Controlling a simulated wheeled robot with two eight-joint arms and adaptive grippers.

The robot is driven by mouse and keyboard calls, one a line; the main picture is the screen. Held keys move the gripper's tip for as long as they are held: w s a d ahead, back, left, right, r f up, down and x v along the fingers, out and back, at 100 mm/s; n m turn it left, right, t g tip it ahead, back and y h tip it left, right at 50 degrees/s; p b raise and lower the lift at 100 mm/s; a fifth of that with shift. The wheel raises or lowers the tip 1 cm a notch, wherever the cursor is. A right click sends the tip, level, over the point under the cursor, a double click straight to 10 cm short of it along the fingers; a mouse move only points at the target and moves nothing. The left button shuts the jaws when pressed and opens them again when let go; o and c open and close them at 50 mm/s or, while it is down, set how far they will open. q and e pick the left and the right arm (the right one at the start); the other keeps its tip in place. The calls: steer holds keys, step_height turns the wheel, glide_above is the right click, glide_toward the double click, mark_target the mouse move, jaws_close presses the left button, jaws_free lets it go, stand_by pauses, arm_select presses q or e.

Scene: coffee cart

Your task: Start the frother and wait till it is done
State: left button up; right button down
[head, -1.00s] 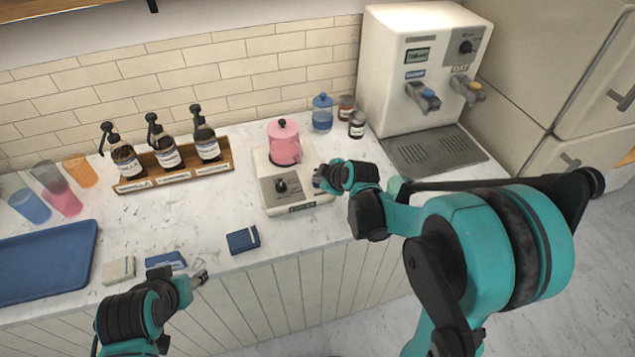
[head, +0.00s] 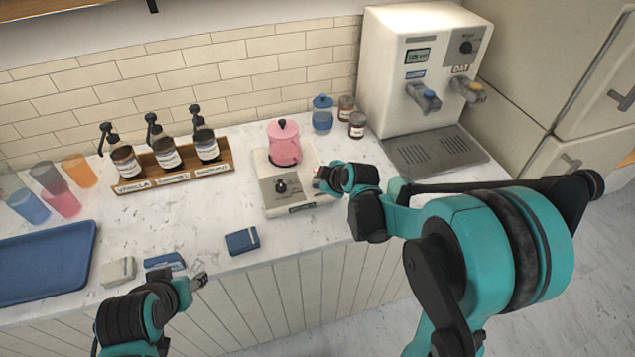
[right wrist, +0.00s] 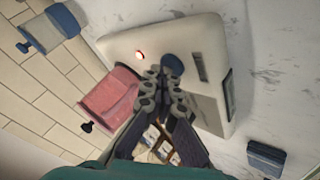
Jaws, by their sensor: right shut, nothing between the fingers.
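The frother is a white base (head: 303,200) on the counter with a grey front panel and dark dial (head: 281,186). A pink lidded jug (head: 284,148) stands upright on it; it also shows in the right wrist view (right wrist: 112,93). My right gripper (head: 319,179) is shut and empty at the base's right side. In the right wrist view its fingertips (right wrist: 165,68) are beside a dark blue round part (right wrist: 172,61) of the base; contact is unclear. A small red spot (right wrist: 140,54) shows on the base. My left gripper (head: 200,279) is low over the counter's front edge; its opening is unclear.
A drink dispenser (head: 420,75) with a drip tray (head: 433,150) stands right. Jars (head: 356,125) and a blue canister (head: 322,114) are behind the frother. A rack of pump bottles (head: 175,172), cups and a blue tray (head: 45,262) are left.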

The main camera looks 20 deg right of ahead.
steer(key=shift+r+p, duration=0.6)
steer(key=shift+r, duration=0.3)
step_height(320, 180, up, 5)
steer(key=p, duration=0.4)
stand_by(0.5)
